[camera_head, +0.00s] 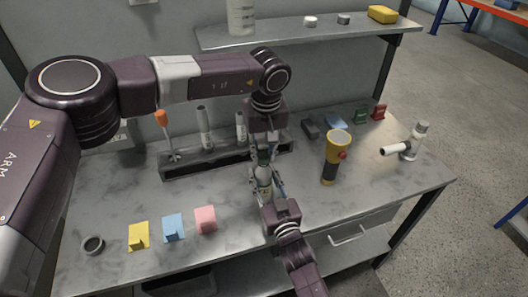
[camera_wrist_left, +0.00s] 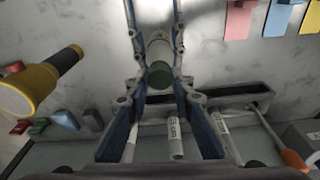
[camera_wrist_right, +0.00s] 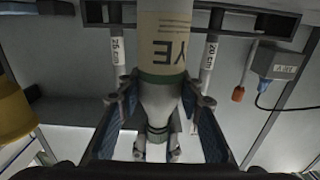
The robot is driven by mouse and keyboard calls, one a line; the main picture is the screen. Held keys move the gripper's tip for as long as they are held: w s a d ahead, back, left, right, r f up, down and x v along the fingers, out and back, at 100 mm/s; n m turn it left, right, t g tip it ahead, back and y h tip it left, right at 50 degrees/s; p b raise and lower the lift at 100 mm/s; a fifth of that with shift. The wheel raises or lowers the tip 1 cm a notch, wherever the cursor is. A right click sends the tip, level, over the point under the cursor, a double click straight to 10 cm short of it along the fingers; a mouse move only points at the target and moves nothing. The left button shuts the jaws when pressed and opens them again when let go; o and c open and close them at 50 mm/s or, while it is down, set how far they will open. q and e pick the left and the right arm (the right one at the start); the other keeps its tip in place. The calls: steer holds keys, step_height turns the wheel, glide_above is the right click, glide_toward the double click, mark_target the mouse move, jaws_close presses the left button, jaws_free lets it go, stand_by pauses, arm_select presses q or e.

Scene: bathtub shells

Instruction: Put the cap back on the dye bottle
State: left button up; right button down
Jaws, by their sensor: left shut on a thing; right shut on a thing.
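The dye bottle (camera_head: 264,181) stands upright between my two grippers near the middle of the workbench. Its tan label with "YE" (camera_wrist_right: 165,42), a green band and a pale conical neck (camera_wrist_right: 158,102) show in the right wrist view. My right gripper (camera_head: 268,194) is shut on the bottle near its shoulder, from the front. My left gripper (camera_head: 263,156) comes from above and is shut on the green cap (camera_wrist_left: 160,75). The cap also shows at the neck's end in the right wrist view (camera_wrist_right: 157,135). I cannot tell whether it is seated. The fingers partly hide both.
A dark rack (camera_head: 185,172) with upright cylinders and an orange-handled screwdriver (camera_head: 162,121) stands behind. A yellow flashlight (camera_head: 336,150) and a white fixture (camera_head: 409,147) are on the right. Yellow, blue and pink pieces (camera_head: 205,219) and a dark ring (camera_head: 92,245) lie front left.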

arm_select(q)
steer(key=m, duration=0.5)
steer(key=shift+h, duration=0.4)
steer(key=m, duration=0.4)
steer(key=shift+a+h, duration=0.1)
steer(key=shift+h, duration=0.2)
steer(key=o, duration=0.7)
steer(key=shift+r, duration=0.1)
steer(key=shift+r, duration=2.15)
steer(key=shift+c, duration=0.4)
